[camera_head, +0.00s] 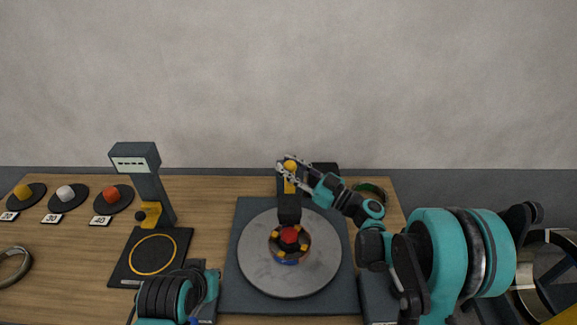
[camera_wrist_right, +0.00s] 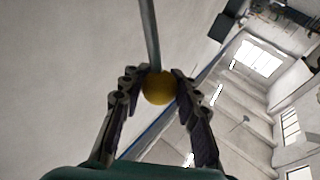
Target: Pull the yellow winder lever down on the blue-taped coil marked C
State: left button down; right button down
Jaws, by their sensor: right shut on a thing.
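The winder stands on a dark plate (camera_head: 232,290) with a round grey turntable (camera_head: 255,275). A coil (camera_head: 291,258) with blue and yellow tape sits at the middle under a red knob (camera_head: 289,234). I cannot read any letter on it. My right gripper (camera_head: 290,168) is shut on the ball, which also shows between the fingers in the right wrist view (camera_wrist_right: 158,88). The lever stands roughly upright. Part of my left arm shows at the bottom left; its gripper is not seen.
A dark stand with a display (camera_head: 134,163) and a yellow-ringed pad (camera_head: 120,272) is left of the winder. Several small coloured blocks sit on black discs at the far left. A ring coil (camera_head: 15,265) lies at the left edge; a green-marked ring (camera_head: 377,191) lies behind my right arm.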

jog(key=c, duration=1.1)
grip_release()
jog(key=shift+d, duration=0.1)
jog(key=v, duration=1.2)
